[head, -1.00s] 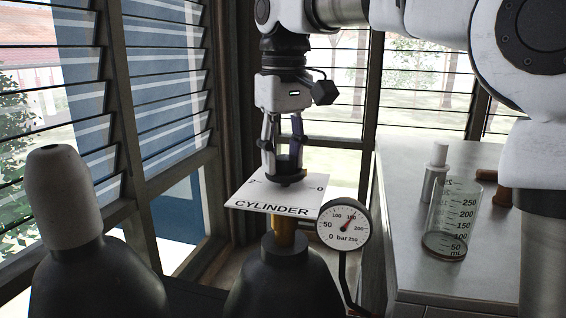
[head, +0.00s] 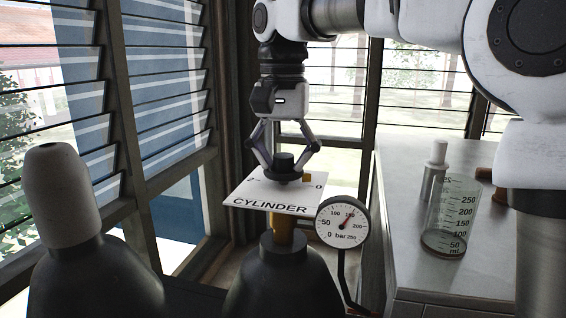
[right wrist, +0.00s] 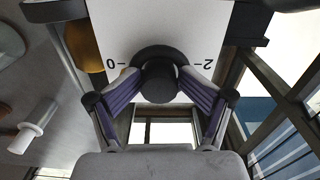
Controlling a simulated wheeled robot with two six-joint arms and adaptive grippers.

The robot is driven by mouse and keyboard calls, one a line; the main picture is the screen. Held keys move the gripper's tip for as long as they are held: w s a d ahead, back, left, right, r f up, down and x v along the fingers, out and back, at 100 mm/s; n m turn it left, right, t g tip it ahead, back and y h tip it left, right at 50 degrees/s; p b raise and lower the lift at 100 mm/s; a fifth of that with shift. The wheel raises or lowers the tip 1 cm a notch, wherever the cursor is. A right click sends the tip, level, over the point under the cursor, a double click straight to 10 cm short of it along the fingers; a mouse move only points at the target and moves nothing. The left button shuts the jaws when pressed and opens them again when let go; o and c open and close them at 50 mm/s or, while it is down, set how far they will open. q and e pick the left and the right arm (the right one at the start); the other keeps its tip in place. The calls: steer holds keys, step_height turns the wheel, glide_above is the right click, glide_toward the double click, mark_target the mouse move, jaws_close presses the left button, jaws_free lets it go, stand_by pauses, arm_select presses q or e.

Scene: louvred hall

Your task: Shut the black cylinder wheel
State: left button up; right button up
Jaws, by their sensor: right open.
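The black wheel (head: 285,164) sits above a white plate (head: 255,195) lettered CYLINDER, with a 2 at its left and a 0 at its right. My left gripper is in neither view.
The wheel's dark cylinder (head: 280,280) stands below the plate. A round gauge (head: 342,222) is at its right. A capped cylinder (head: 62,195) stands at the left. Louvred windows are behind.

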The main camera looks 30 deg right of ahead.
mark_target(284, 155)
steer(key=shift+r, duration=0.15)
step_height(284, 155, up, 7)
steer(key=p, duration=0.6)
steer(key=shift+r, duration=0.2)
steer(key=shift+d+f, duration=0.1)
steer(key=shift+f, duration=0.05)
step_height(284, 155, up, 8)
steer(key=shift+f, duration=0.25)
